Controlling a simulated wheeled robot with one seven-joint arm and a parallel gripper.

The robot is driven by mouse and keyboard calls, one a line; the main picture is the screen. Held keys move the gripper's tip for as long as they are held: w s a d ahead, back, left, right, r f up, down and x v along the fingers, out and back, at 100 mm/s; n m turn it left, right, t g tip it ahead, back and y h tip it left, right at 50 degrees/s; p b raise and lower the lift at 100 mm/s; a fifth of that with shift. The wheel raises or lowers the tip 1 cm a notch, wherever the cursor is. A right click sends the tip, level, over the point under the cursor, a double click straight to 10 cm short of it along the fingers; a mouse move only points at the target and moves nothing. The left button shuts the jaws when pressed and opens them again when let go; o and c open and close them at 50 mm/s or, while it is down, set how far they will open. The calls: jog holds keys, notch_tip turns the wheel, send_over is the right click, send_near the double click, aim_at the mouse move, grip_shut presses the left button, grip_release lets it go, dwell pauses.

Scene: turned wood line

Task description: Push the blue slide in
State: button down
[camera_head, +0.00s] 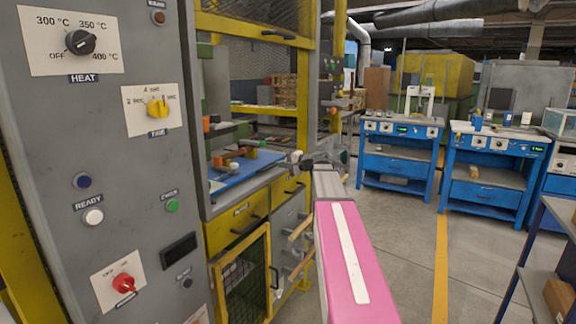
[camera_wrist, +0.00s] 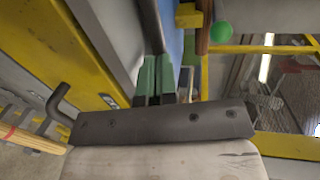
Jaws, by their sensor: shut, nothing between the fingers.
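The blue slide (camera_head: 232,180) is a flat blue plate lying in the opening of the yellow-framed machine, with orange and wooden pieces on top. In the wrist view a strip of blue (camera_wrist: 174,35), apparently the same slide, shows beyond the fingers. My gripper (camera_head: 297,158) is at the right end of the slide in the head view, small and partly lost against the machine. In the wrist view my gripper (camera_wrist: 158,76) shows green fingers close together with nothing held. I cannot tell whether they touch the slide.
A grey control panel (camera_head: 120,215) with knobs and buttons stands close on the left. Below the slide are yellow drawers (camera_head: 238,227) with protruding handles and a mesh door (camera_head: 242,275). Blue workbenches (camera_head: 398,165) stand at the back right. The floor between is clear.

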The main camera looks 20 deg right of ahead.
aim_at(274, 170)
dwell(0.3)
jog(key=shift+r+x, duration=0.25)
jog(key=shift+x, duration=0.9)
jog(key=shift+r+x, duration=0.25)
jog(key=shift+x, duration=0.9)
jog(key=shift+w+r, duration=0.1)
jog(key=shift+w, duration=0.05)
